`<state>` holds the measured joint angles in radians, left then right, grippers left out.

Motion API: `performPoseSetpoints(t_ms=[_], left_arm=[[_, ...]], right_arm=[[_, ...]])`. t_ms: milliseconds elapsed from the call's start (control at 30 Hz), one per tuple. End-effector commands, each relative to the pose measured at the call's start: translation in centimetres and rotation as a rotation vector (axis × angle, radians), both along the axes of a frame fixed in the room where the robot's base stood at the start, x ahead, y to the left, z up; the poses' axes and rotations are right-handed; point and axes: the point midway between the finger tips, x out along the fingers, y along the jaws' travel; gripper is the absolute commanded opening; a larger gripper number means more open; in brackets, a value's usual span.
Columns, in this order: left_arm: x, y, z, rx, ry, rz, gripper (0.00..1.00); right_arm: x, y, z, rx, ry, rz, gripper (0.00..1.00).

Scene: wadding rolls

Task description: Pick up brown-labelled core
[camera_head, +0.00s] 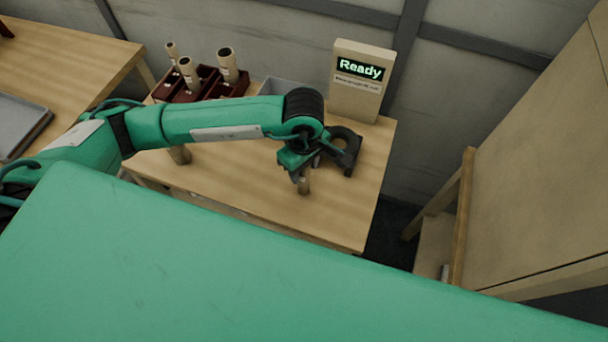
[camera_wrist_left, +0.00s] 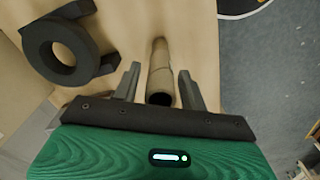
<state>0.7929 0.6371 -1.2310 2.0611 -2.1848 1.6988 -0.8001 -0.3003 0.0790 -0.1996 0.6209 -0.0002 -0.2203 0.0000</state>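A slim cardboard core (camera_head: 304,186) stands on the table under my left gripper (camera_head: 301,172). In the left wrist view the core (camera_wrist_left: 160,72) lies between the two grey fingers of my left gripper (camera_wrist_left: 160,85). The fingers are open, one on each side, with a narrow gap visible to the core. The core is tan-brown; I cannot tell its label colour clearly. Another core (camera_head: 180,155) stands on the table, partly hidden by my left arm. My right gripper is out of view.
A black ring-shaped fixture (camera_head: 347,145) sits right beside my left gripper. A dark red rack (camera_head: 205,82) holds several cores at the back left, near a grey bin (camera_head: 285,86). A box with a "Ready" display (camera_head: 358,80) stands behind. The table's front right (camera_head: 340,220) is clear.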

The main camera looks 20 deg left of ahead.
Motion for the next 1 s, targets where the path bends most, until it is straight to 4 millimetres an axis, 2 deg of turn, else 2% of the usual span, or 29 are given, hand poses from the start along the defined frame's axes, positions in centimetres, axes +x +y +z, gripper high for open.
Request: performPoseSetpoints(t_ms=[33,167,200,467,667,867,1000], left_arm=[[0.0,0.0,0.0,0.0,0.0,0.0,0.33],[0.0,0.0,0.0,0.0,0.0,0.0,0.07],[0.0,0.0,0.0,0.0,0.0,0.0,0.05],[0.0,0.0,0.1,0.0,0.0,0.0,0.05],[0.1,0.0,1.3,-0.001,-0.003,0.0,0.05],[0.2,-0.1,5.0,-0.003,-0.007,-0.001,0.05],[0.2,0.0,9.1,-0.002,-0.009,-0.003,0.05]], right_arm=[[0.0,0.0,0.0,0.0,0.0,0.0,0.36],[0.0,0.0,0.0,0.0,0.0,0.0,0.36],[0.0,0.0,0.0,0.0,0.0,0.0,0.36],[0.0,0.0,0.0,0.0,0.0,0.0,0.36],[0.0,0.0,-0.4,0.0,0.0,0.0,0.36],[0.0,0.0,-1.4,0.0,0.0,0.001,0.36],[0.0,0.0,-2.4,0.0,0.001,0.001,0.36]])
